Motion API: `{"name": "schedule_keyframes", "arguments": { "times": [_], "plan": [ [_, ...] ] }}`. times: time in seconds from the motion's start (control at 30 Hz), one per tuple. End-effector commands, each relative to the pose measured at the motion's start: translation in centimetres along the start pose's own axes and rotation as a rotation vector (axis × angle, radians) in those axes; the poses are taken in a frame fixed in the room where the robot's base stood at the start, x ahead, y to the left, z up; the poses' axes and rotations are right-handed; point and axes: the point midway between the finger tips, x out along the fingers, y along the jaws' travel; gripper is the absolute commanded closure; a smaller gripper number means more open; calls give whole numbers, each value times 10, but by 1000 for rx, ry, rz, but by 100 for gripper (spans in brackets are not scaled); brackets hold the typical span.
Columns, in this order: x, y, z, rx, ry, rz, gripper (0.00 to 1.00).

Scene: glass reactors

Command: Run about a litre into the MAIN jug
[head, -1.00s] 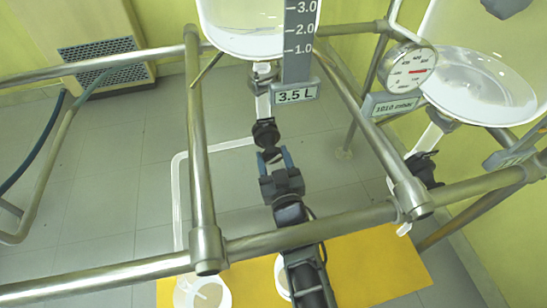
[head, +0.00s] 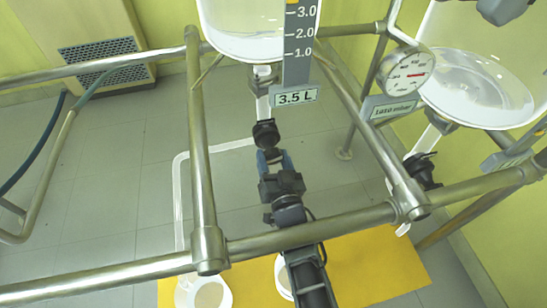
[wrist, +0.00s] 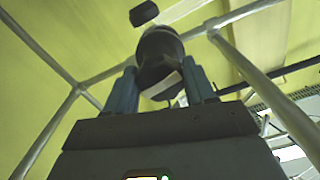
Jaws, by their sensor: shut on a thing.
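A glass vessel (head: 243,48) hangs at the top of the head view, with a grey scale (head: 299,40) and a plate reading 3.5 L (head: 296,97). Below it is a black valve (head: 265,133), also in the wrist view (wrist: 160,45). My gripper (head: 275,162) is just below the valve, its blue fingers (wrist: 160,88) shut on a dark handle at the valve, mostly hidden between them. A white jug (head: 209,293) with beige contents stands at bottom left, under a pale outlet pipe (head: 181,205). A second jug (head: 281,278) is mostly hidden by my arm. I cannot read any jug label.
A yellow mat (head: 375,262) lies under the jugs.

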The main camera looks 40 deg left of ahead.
Motion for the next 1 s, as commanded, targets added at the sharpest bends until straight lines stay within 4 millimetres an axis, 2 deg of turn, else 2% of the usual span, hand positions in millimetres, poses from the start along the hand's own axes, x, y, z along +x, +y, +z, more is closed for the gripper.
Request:
{"name": "schedule_keyframes", "arguments": {
  "times": [0.3, 0.8, 0.83, 1.0],
  "plan": [
    [0, 0, 0, 129, 0, 0, 76],
    [0, 0, 0, 153, 0, 1, 76],
    [0, 0, 0, 153, 0, 1, 45],
    [0, 0, 0, 152, 0, 1, 28]
  ]
}}
